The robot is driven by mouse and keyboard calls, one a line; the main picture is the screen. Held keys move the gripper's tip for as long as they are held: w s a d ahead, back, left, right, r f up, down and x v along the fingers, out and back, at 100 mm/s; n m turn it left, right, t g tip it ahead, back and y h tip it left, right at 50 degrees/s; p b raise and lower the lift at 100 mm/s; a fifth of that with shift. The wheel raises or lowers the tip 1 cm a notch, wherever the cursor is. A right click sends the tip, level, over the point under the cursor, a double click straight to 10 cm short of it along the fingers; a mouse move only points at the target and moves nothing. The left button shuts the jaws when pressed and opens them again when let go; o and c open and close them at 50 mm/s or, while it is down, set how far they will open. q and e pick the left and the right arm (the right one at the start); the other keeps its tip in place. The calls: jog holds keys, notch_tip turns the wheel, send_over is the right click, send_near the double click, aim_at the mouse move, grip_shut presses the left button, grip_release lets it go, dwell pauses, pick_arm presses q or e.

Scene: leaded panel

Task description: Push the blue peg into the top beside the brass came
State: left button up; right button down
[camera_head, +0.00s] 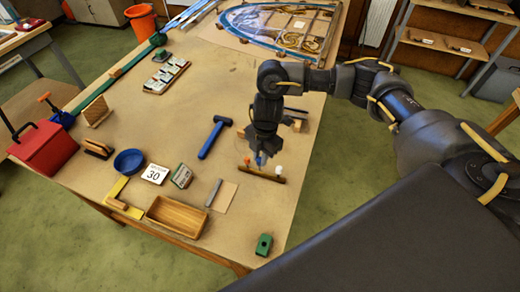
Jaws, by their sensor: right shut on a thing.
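My right gripper (260,157) points down over the right part of the table, above a small wooden strip (266,175). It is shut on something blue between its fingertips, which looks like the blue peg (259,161). The gripper hides most of it, and I cannot tell whether it touches the strip. A white-topped peg (278,169) stands at the strip's right end. The leaded panel (285,27) lies at the far end of the table; the brass came is too small to pick out. My left gripper is not in view.
A blue hammer (214,137) lies left of my right gripper. A wooden tray (176,216), a blue bowl (129,162), a number 30 card (155,174) and a green block (264,244) sit nearer. The table's middle (215,90) is clear.

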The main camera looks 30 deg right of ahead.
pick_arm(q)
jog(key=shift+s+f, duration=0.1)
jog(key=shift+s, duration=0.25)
pick_arm(e)
jog(key=shift+f, duration=0.1)
jog(key=shift+f+b, duration=1.8)
jog(key=shift+f, duration=1)
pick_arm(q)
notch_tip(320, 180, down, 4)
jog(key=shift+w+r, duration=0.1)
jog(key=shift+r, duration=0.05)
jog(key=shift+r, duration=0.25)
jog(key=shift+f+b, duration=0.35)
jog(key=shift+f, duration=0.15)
pick_arm(e)
jog(key=shift+f, duration=0.75)
jog(key=c, duration=1.2)
grip_release()
jog(key=shift+c, duration=0.2)
